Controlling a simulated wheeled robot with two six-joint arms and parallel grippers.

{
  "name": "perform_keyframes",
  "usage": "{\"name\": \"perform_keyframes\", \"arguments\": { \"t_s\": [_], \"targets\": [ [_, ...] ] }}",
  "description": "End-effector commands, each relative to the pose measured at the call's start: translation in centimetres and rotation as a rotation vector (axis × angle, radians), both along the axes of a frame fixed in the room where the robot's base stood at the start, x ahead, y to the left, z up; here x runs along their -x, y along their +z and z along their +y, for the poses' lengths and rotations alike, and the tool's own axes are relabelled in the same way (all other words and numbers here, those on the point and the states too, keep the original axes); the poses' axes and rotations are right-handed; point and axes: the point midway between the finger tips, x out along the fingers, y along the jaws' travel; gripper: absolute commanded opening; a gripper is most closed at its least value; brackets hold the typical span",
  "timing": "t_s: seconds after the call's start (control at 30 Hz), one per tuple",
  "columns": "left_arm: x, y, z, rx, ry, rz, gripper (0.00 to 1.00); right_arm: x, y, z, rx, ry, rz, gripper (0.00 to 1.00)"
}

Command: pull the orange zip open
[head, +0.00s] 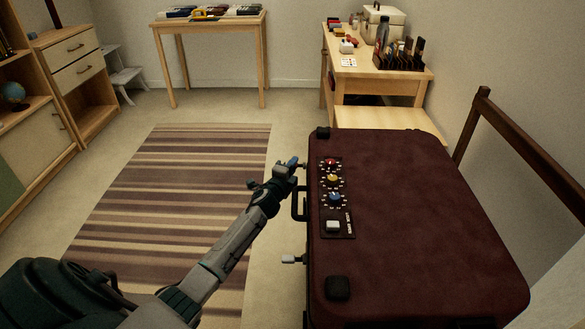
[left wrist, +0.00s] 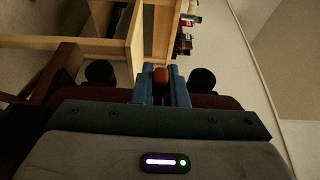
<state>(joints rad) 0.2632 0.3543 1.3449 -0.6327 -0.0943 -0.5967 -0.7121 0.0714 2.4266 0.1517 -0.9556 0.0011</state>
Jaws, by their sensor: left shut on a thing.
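The dark red suitcase (head: 430,230) lies on its side on the right, with a dark carry handle (head: 298,203) on its left side. My left gripper (head: 294,163) is at the far part of that left side, beyond the handle. In the left wrist view my left gripper (left wrist: 161,86) has its two blue fingers shut on a small orange-red piece, the orange zip's pull (left wrist: 161,73). In the head view the gripper hides this pull, and I cannot make out how far the zip is open. My right gripper is not in view.
The suitcase top carries a panel with red, yellow and blue dials (head: 333,179) and a white switch (head: 333,226). A pale-ended lever (head: 289,259) sticks out of its left side, nearer me. A striped rug (head: 170,190) leaves free floor on the left. A wooden desk (head: 375,80) stands behind.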

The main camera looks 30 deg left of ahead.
Motion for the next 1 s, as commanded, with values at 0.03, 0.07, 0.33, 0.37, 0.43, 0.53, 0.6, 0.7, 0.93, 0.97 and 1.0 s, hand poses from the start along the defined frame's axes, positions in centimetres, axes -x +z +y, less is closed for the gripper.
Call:
{"name": "perform_keyframes", "arguments": {
  "t_s": [0.03,0.07,0.33,0.37,0.43,0.53,0.6,0.7,0.93,0.97,1.0],
  "targets": [
    [-0.1,0.3,0.2,-0.002,0.003,-0.003,0.0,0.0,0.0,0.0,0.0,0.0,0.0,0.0],
    [-0.1,0.3,0.2,-0.002,0.003,-0.003,0.0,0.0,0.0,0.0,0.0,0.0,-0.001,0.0],
    [-0.1,0.3,0.2,-0.002,0.003,-0.003,0.35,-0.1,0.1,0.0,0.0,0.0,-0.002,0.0],
    [-0.1,0.3,0.1,-0.002,0.003,-0.003,0.35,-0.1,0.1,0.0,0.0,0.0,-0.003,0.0],
    [-0.1,0.3,0.1,-0.002,0.002,-0.003,0.35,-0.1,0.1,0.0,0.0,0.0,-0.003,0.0],
    [0.0,0.2,0.1,-0.002,0.002,-0.003,0.35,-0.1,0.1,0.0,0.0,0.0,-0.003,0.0],
    [0.4,0.2,0.1,-0.002,0.002,-0.002,0.35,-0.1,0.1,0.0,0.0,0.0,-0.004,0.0],
    [1.5,0.1,-0.1,-0.002,0.001,-0.002,0.35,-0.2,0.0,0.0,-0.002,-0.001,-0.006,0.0],
    [5.7,0.0,-0.8,-0.004,0.0,0.0,0.35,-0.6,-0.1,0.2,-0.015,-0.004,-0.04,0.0],
    [6.3,-0.1,-0.9,-0.004,0.0,0.0,0.35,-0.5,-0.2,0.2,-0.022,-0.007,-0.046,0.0],
    [7.0,-0.1,-0.9,-0.004,0.001,0.0,0.35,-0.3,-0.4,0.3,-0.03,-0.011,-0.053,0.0]
  ]
}}
